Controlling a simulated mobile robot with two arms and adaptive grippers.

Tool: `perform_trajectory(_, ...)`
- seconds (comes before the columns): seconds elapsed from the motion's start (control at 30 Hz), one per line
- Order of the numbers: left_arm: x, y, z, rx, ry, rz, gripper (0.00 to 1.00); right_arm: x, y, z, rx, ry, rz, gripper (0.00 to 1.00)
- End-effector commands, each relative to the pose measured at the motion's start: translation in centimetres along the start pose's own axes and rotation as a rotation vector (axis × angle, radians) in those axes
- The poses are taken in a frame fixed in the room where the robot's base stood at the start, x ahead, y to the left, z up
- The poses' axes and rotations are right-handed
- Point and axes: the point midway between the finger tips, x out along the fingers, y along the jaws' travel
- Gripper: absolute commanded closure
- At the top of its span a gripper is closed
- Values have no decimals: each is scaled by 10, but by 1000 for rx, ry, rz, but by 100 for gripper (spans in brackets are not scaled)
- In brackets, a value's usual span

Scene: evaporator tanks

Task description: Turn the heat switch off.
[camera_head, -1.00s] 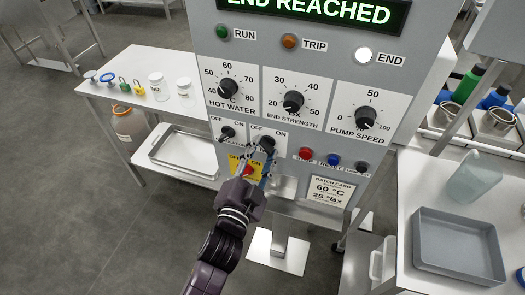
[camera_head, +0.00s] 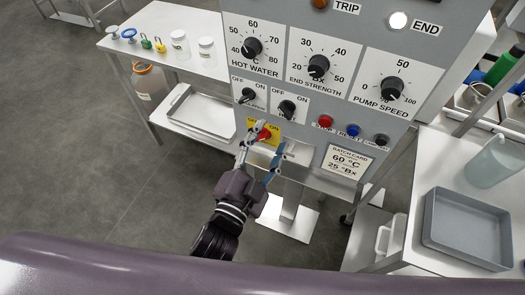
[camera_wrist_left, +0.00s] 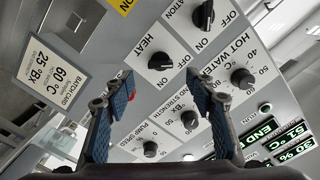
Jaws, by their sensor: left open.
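The heat switch (camera_head: 287,108) is a black knob on a white OFF/ON plate, the right one of two on the grey panel. In the left wrist view the HEAT knob (camera_wrist_left: 158,62) appears to point toward its OFF label. My left gripper (camera_head: 270,140) is below the switch and apart from it, in front of the yellow plate with the red button. Its fingers are spread and empty; the wrist view shows the gap between the fingertips (camera_wrist_left: 160,88) with the panel beyond. My right gripper is out of view.
The other OFF/ON switch (camera_head: 248,95) is just left of it. The red button (camera_head: 264,134) is close behind my fingers. Dials, including hot water (camera_head: 252,47), are above. Several small buttons are to the right. A grey tray (camera_head: 468,230) stands on the right table.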

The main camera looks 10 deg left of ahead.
Motion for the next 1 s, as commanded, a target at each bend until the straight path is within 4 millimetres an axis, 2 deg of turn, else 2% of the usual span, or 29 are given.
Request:
perform_trajectory(0.1, -18, 0, 1, 0, -3, 1, 49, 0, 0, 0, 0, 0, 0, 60)
perform_trajectory(0.33, -37, 0, 0, -1, -2, 0, 49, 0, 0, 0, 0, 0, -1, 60)
perform_trajectory(1.0, -40, 1, 1, -1, -2, 2, 49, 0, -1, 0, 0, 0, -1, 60)
